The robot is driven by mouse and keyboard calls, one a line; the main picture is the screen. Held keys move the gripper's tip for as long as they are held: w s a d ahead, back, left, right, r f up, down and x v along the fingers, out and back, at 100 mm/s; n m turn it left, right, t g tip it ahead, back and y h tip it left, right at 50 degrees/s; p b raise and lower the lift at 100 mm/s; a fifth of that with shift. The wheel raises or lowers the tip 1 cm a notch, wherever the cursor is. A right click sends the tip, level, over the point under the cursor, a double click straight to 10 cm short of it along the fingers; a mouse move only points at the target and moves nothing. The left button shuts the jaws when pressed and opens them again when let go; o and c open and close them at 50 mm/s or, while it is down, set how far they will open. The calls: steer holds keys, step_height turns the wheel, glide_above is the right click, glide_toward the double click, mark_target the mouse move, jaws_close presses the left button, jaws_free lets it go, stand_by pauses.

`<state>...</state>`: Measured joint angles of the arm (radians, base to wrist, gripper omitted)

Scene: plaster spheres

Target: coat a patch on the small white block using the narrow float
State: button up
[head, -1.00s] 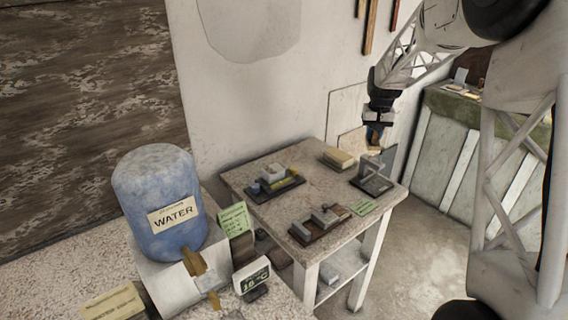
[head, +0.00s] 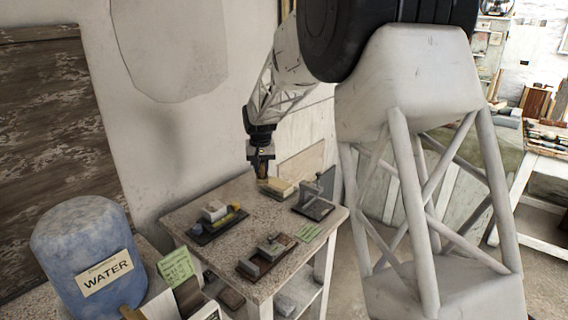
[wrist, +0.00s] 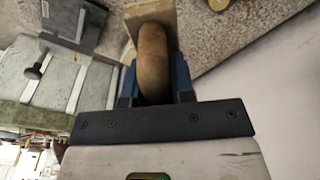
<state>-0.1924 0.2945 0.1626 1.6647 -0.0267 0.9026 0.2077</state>
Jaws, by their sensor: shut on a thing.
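My gripper (head: 261,160) is above the back of the speckled table (head: 190,218) in the head view. In the wrist view, my gripper (wrist: 154,85) has its blue fingers shut around a rounded wooden handle, which I take to be the narrow float's (wrist: 153,55). A flat tan part shows beyond the handle; its underside is hidden. A small whitish block (head: 214,209), likely the small white block, sits on a dark tray at the table's left, beside a yellow piece. My gripper is behind and to the right of it, apart from it. Any coat on it is too small to tell.
A tan slab (head: 280,187) lies near my gripper. A grey upright fixture on a plate (head: 313,205) stands at the right. A front tray (head: 264,262) holds grey and brown blocks. A blue water barrel (head: 85,255) stands at the left. The table's middle is clear.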

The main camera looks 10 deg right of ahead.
steer(key=s+a+f, duration=0.1)
steer(key=a, duration=0.7)
steer(key=s+a+f, duration=0.1)
steer(key=s+a, duration=0.1)
steer(key=a, duration=0.7)
steer(key=shift+s+a, duration=0.25)
steer(key=shift+a, duration=0.05)
steer(key=shift+f, duration=0.25)
steer(key=shift+f, duration=2.3)
steer(key=shift+f, duration=0.1)
steer(key=shift+f, duration=0.55)
steer(key=shift+f, duration=0.6)
steer(key=shift+s, duration=0.1)
steer(key=shift+s, duration=0.45)
